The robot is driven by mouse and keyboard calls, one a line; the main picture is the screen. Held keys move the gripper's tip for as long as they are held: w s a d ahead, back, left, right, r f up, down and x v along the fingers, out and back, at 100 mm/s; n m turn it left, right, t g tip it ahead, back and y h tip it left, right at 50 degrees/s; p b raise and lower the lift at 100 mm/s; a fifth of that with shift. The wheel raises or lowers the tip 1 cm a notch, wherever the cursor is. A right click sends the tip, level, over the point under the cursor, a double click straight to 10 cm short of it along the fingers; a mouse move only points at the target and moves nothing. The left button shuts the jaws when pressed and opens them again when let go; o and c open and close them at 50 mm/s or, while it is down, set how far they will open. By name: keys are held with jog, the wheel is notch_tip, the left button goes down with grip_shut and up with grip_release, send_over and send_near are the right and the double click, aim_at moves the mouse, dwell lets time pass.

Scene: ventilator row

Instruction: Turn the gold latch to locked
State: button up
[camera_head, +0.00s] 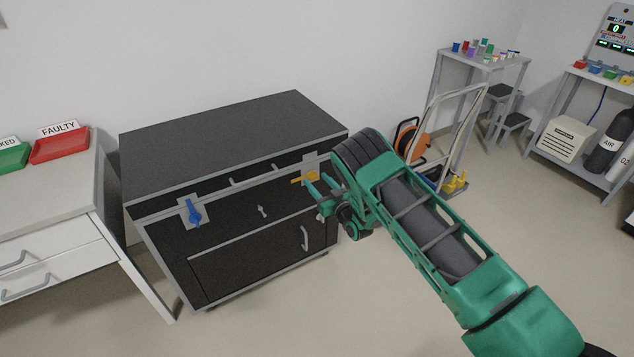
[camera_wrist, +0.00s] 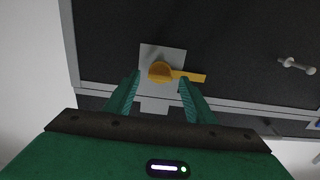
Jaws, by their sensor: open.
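The gold latch (camera_head: 304,179) is on a pale plate at the right of the black case's front. Its handle lies level, pointing left in the head view. In the wrist view the gold latch (camera_wrist: 161,71) shows its round hub on the plate, with the handle pointing right. My gripper (camera_head: 317,187) is just in front of the latch. In the wrist view my gripper (camera_wrist: 160,82) is open, with one finger on each side of the hub; the right finger is near the handle. I cannot tell whether it touches.
A blue latch (camera_head: 193,212) stands upright at the left of the case (camera_head: 225,135). A small knob (camera_head: 262,211) sits between the latches and a pull handle (camera_head: 304,238) is below. A white cabinet (camera_head: 50,225) is at left; a hand trolley (camera_head: 440,135) stands behind my arm.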

jog(key=shift+x, duration=0.8)
jog(key=shift+c, duration=0.3)
